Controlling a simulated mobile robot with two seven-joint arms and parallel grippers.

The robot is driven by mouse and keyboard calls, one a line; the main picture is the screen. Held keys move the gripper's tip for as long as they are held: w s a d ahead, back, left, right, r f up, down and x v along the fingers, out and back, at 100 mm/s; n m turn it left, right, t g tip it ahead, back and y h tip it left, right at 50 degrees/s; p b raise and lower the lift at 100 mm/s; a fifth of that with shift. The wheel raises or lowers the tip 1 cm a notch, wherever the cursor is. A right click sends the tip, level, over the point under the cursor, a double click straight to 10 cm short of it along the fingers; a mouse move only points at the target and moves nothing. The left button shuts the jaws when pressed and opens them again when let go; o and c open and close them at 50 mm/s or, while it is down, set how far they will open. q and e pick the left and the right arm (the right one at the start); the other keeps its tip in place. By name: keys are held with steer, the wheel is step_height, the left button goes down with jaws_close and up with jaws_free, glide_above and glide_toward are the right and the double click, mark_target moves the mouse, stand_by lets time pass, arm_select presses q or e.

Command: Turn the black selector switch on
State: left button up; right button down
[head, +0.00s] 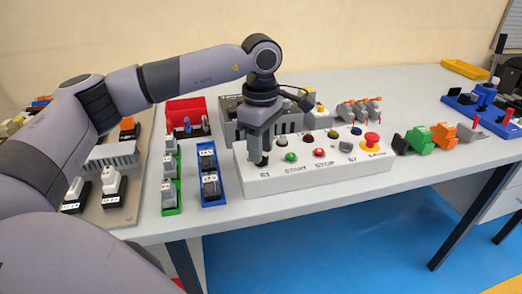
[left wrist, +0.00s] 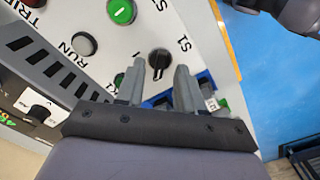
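The control box (head: 300,180) is a pale panel on the table with a row of buttons. The black selector switch (left wrist: 158,61) shows in the left wrist view beside the label S1, a round dark knob with a pale pointer line. Contact cannot be told. My right gripper is not in view.
Green START (head: 290,157) and red STOP (head: 319,152) buttons sit near the gripper. A red emergency stop (head: 372,139) is at the box's right end. Blue (head: 211,202) and green (head: 171,211) trays stand left of the box. The table front right of the box is clear.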

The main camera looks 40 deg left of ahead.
arm_select(q)
steer(key=shift+f, duration=0.7)
jaws_close()
